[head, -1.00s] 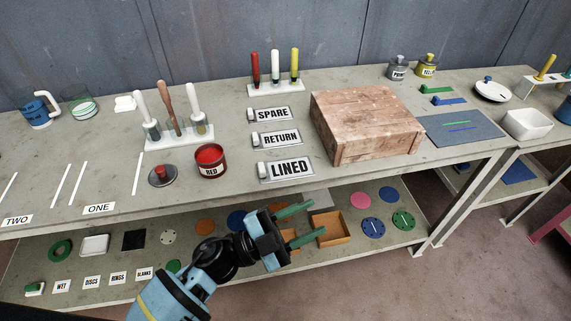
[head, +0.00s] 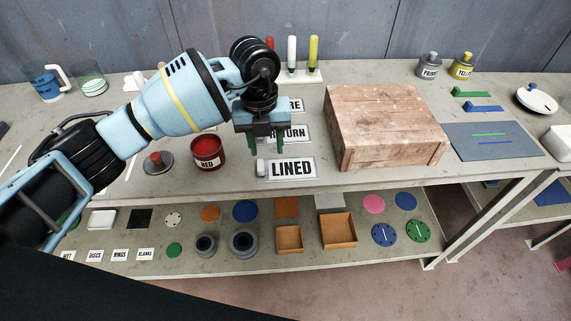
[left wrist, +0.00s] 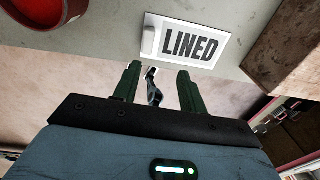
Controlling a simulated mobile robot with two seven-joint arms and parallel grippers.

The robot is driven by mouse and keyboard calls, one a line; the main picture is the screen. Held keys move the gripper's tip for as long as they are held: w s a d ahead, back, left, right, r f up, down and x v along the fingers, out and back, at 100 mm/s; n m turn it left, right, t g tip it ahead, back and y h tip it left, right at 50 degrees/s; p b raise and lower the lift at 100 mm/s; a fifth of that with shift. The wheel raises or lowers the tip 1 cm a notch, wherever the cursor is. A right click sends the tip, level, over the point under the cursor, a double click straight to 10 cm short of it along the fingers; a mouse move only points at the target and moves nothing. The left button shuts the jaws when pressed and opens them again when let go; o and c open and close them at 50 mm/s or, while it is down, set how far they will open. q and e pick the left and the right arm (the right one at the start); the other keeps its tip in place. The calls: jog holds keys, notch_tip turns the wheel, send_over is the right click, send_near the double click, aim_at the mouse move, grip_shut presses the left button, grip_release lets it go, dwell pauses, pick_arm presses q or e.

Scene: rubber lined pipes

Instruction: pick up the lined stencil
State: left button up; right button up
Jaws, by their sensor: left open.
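The lined stencil (head: 288,168) is a pale plate with the black word LINED and a small light grip block at its left end. It lies flat near the front edge of the upper bench top. It also shows in the left wrist view (left wrist: 188,43), beyond my fingertips. My left gripper (head: 265,146) points down just behind and above the stencil's left part, with green fingers open and empty. In the left wrist view my left gripper (left wrist: 158,72) shows its two fingers apart, with the stencil ahead. My right gripper is not in view.
The RETURN stencil (head: 295,133) lies behind, partly hidden by my gripper. A wooden box (head: 385,125) stands close on the right. An open red paint tin (head: 208,152) stands on the left. The lower shelf (head: 190,258) carries discs, rings and trays.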

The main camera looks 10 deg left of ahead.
aim_at(260, 164)
pick_arm(q)
jog(key=shift+w+a+r+y, duration=0.3)
jog(key=shift+w+a+r, duration=0.15)
jog(key=shift+a, duration=0.15)
jog(key=shift+s+a+f, duration=0.1)
jog(key=shift+a+f, duration=0.1)
jog(key=shift+f, duration=1.8)
jog(key=shift+a+f, duration=0.2)
jog(key=shift+f, duration=1.75)
grip_shut()
